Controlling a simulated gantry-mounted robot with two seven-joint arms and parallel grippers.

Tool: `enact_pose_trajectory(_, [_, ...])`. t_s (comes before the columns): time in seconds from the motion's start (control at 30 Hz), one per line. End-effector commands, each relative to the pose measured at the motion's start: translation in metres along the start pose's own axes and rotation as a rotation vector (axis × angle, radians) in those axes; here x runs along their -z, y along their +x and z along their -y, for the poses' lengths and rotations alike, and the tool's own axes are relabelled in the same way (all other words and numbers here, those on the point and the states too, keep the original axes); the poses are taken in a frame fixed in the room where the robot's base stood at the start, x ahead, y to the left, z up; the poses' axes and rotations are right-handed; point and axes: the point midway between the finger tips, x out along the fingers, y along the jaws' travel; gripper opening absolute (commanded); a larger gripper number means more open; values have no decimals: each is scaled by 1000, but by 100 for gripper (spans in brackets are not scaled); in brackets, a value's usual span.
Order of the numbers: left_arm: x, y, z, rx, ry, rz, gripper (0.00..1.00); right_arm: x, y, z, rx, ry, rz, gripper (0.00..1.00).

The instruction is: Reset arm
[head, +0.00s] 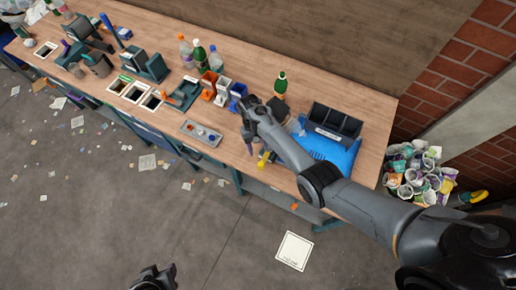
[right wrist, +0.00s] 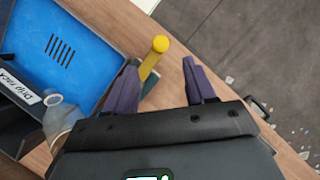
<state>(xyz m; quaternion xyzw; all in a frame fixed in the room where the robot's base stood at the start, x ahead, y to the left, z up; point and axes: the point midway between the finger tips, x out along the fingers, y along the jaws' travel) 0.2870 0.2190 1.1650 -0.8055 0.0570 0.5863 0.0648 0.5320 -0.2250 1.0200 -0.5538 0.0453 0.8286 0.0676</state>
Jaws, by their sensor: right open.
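My right arm reaches over the table from the lower right in the head view. Its gripper (head: 258,152) hangs at the table's front edge, left of the blue tray. In the right wrist view the gripper (right wrist: 163,85) has its two purple fingers spread apart. A yellow-ended tool (right wrist: 155,50) shows beside the left finger; its yellow part also shows in the head view (head: 264,159). I see no grip on it. A dark part of what seems to be my left gripper (head: 155,279) shows at the bottom edge; its fingers are unclear.
A blue tray (head: 338,155) and a black rack (head: 332,121), labelled "Drip rack" in the wrist view, stand near my right arm. A clear bottle (right wrist: 60,115) is close to the gripper. A grey tray (head: 201,133), bottles (head: 215,60) and small bins (head: 222,88) stand to the left.

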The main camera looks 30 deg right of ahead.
Motion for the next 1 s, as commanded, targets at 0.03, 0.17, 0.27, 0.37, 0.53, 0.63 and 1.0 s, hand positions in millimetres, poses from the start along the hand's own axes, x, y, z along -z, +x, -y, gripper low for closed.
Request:
enact_pose_trajectory(0.03, [0, 0, 0, -2, -2, 0, 43, 0, 0, 0, 0, 0, 0, 55])
enact_pose_trajectory(0.17, [0, 0, -2, -6, -7, -1, 43, 0, 0, 0, 0, 0, 0, 55])
enact_pose_trajectory(0.27, [1, 0, -2, -8, -10, -2, 43, 0, 0, 0, 0, 0, 0, 55])
enact_pose_trajectory(0.37, [1, 0, -2, -8, -10, -2, 43, -1, 2, 0, 0, 0, 2, 55])
enact_pose_trajectory(0.53, [1, -2, -2, -8, -10, -2, 43, -15, 28, -5, -7, 3, 44, 55])
enact_pose_trajectory(0.63, [2, -4, -2, -6, -8, -1, 43, -36, 64, -14, -20, 10, 103, 55])
enact_pose_trajectory(1.0, [6, -18, 1, 2, 3, 1, 43, -184, 200, -81, -122, 17, 195, 55])
